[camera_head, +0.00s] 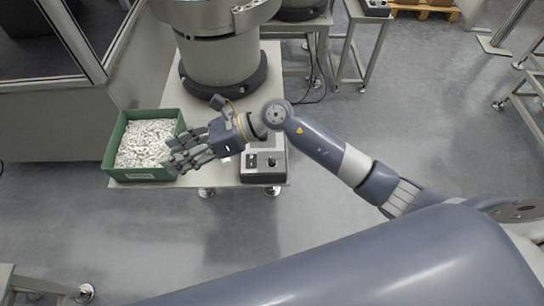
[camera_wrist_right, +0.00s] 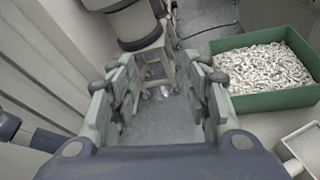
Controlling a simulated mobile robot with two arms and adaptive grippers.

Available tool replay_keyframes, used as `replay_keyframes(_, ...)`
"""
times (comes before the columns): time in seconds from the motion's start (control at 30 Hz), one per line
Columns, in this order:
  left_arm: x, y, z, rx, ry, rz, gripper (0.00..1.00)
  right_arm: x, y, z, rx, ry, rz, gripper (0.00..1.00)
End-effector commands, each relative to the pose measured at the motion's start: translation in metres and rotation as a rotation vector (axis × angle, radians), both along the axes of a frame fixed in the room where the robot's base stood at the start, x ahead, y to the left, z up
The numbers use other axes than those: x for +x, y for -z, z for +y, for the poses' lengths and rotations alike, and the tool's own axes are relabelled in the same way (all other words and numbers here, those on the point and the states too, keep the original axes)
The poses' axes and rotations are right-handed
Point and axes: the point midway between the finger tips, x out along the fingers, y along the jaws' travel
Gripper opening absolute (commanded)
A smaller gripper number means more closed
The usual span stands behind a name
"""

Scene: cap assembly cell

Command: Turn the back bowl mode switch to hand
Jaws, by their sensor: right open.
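A grey control box (camera_head: 264,163) with dark knobs sits at the front right of the near table, below and right of my right gripper. A second, dark control box (camera_head: 374,7) stands on a small stand at the top, near the farther bowl feeder (camera_head: 300,9). The mode switch and its setting are too small to tell on either box. My right gripper (camera_head: 186,152) is open and empty, with its fingers above the near table beside the green bin. In the wrist view its fingers (camera_wrist_right: 160,100) are spread with nothing between them. My left gripper is not in view.
A green bin (camera_head: 110,158) full of small white parts stands at the table's left; it also shows in the wrist view (camera_wrist_right: 270,101). A large bowl feeder (camera_head: 218,62) stands behind my right gripper. Open floor (camera_head: 240,235) lies in front of the table (camera_head: 228,179).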

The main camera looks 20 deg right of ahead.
Motion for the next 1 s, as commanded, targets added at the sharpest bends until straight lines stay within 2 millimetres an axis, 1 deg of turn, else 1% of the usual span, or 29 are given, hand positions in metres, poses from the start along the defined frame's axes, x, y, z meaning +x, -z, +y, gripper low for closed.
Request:
replay_keyframes(0.03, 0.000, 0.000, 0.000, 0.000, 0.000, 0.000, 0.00, 0.000, 0.018, -0.011, -0.139, -0.074, -0.070, 0.45)
replay_keyframes(0.07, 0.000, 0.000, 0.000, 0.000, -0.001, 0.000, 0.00, 0.000, 0.030, -0.020, -0.223, -0.118, -0.108, 0.45)
replay_keyframes(0.1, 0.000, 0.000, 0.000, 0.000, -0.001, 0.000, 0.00, 0.001, 0.045, -0.035, -0.337, -0.176, -0.149, 0.45)
replay_keyframes(0.17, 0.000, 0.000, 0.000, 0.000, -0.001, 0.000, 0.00, 0.005, 0.065, -0.062, -0.508, -0.257, -0.203, 0.45)
replay_keyframes(0.2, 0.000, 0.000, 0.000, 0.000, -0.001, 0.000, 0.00, 0.010, 0.075, -0.083, -0.620, -0.304, -0.229, 0.45)
replay_keyframes(0.23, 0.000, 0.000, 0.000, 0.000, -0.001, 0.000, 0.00, 0.013, 0.081, -0.100, -0.701, -0.337, -0.244, 0.45)
replay_keyframes(0.27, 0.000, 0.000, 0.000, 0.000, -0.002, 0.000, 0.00, 0.017, 0.085, -0.116, -0.777, -0.366, -0.256, 0.45)
replay_keyframes(0.3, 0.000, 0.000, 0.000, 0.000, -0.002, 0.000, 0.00, 0.022, 0.089, -0.137, -0.872, -0.402, -0.265, 0.45)
replay_keyframes(0.4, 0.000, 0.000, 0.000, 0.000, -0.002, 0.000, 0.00, 0.033, 0.090, -0.183, -1.064, -0.464, -0.269, 0.45)
replay_keyframes(0.5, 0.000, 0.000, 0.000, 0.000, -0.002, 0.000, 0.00, 0.039, 0.086, -0.212, -1.185, -0.499, -0.259, 0.45)
replay_keyframes(0.6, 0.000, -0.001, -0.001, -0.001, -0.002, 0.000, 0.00, 0.041, 0.085, -0.226, -1.240, -0.514, -0.248, 0.45)
replay_keyframes(0.67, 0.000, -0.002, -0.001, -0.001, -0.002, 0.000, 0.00, 0.041, 0.088, -0.228, -1.250, -0.519, -0.245, 0.45)
replay_keyframes(0.73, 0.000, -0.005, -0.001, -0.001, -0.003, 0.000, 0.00, 0.041, 0.094, -0.228, -1.250, -0.519, -0.243, 0.45)
replay_keyframes(0.87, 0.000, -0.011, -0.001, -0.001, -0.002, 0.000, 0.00, 0.039, 0.115, -0.228, -1.246, -0.520, -0.240, 0.45)
replay_keyframes(1.0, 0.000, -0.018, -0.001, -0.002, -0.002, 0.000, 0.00, 0.039, 0.143, -0.227, -1.245, -0.519, -0.239, 0.45)
